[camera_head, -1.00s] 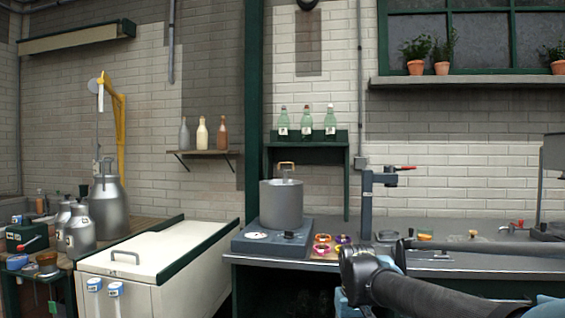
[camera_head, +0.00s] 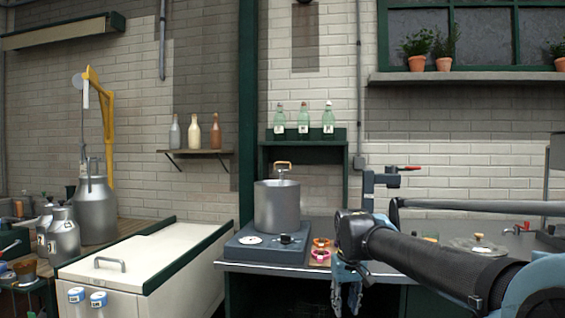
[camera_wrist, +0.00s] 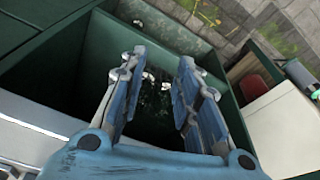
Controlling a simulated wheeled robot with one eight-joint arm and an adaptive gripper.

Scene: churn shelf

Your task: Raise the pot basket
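A grey metal pot (camera_head: 277,208) stands upright on a hot plate (camera_head: 262,243) at the left end of the dark bench. A tan handle (camera_head: 283,164) on a thin stem rises above the pot's rim; the basket inside is hidden by the pot wall. My gripper (camera_head: 346,300) points down in front of the bench edge, right of and below the pot, clear of it. In the wrist view my gripper (camera_wrist: 163,65) has its two blue fingers apart with nothing between them. The pot is not visible in the wrist view.
Colored rings (camera_head: 320,248) lie right of the hot plate. A dark clamp stand (camera_head: 368,190) rises behind my arm. A white chest (camera_head: 145,262) stands left of the bench. Green bottles (camera_head: 303,121) stand on a shelf above the pot. A green-walled opening (camera_wrist: 90,65) lies below my gripper.

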